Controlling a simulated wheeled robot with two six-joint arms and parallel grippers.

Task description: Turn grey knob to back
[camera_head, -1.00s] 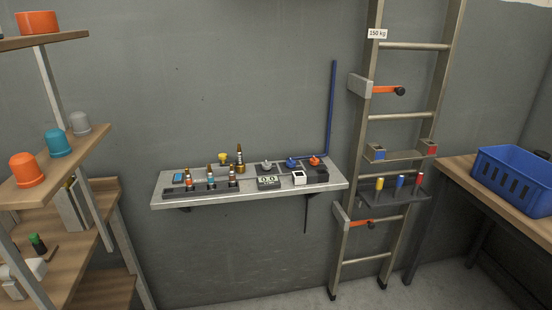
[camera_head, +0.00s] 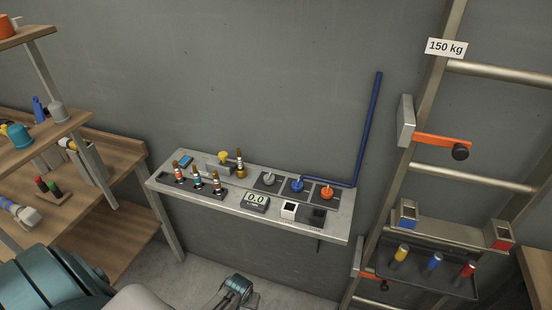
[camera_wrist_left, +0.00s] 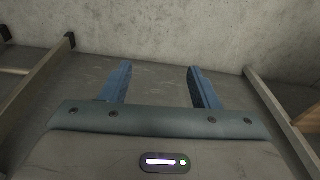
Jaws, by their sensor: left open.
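The grey knob (camera_head: 269,179) sits on a dark square plate on the wall shelf (camera_head: 335,228) in the head view. It is left of a blue knob (camera_head: 297,186) and an orange knob (camera_head: 327,193). The way its handle points is too small to tell. My left gripper (camera_wrist_left: 158,70) is open and empty in the left wrist view, with two blue fingers apart. The grey knob does not show in that view. In the head view my arm parts are low in front, apart from the shelf. My right gripper is not in view.
A ladder (camera_head: 430,90) with orange levers stands right. Wooden shelves (camera_head: 95,200) stand left.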

